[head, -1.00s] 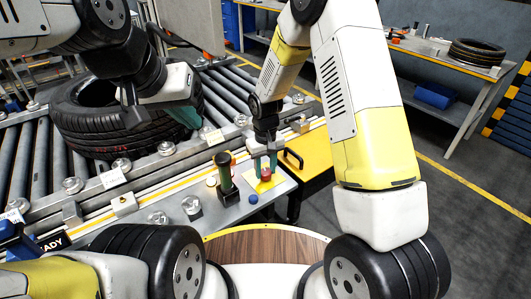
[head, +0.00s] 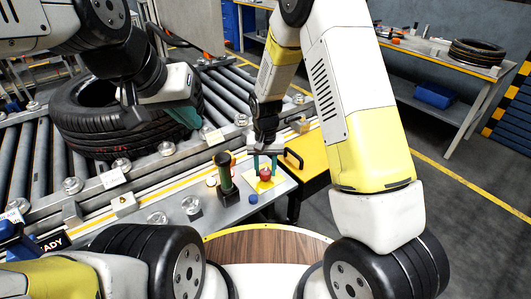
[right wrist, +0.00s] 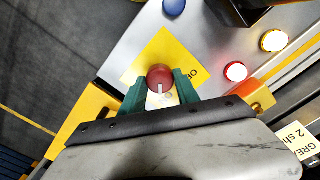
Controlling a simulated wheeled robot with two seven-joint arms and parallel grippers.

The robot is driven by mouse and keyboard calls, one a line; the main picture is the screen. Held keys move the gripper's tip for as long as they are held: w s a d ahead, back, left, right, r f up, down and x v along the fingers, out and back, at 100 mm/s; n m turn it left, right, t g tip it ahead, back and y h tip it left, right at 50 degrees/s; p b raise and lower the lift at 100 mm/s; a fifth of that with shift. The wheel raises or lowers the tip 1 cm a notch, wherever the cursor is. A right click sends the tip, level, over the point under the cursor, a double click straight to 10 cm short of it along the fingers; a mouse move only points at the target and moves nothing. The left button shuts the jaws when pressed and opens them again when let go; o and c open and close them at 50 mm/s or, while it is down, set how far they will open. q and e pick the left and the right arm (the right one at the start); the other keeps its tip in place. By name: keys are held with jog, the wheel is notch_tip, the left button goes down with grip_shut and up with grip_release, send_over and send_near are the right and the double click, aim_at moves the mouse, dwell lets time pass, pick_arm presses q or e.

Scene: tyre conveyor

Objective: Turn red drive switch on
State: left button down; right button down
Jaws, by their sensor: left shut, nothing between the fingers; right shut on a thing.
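The red drive switch (head: 265,174) is a round knob on a yellow plate (head: 262,186) on the grey control panel. In the right wrist view the red knob (right wrist: 160,74) shows a pale pointer mark toward the gripper. My right gripper (head: 265,164) reaches down to the switch. Its green fingers (right wrist: 159,86) lie on both sides of the knob and are shut on it. The plate's lettering is partly hidden. My left gripper (head: 184,113) is shut and empty, in front of the tyre (head: 95,128) by the conveyor, away from the switch.
Lit red (right wrist: 235,72) and yellow (right wrist: 273,40) buttons sit nearby. A yellow cabinet (head: 310,160) with a black handle stands beside the panel.

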aim_at(265, 171)
jog(key=c, duration=0.9)
grip_release()
notch_tip(265, 171, up, 7)
jog(key=shift+r, duration=0.4)
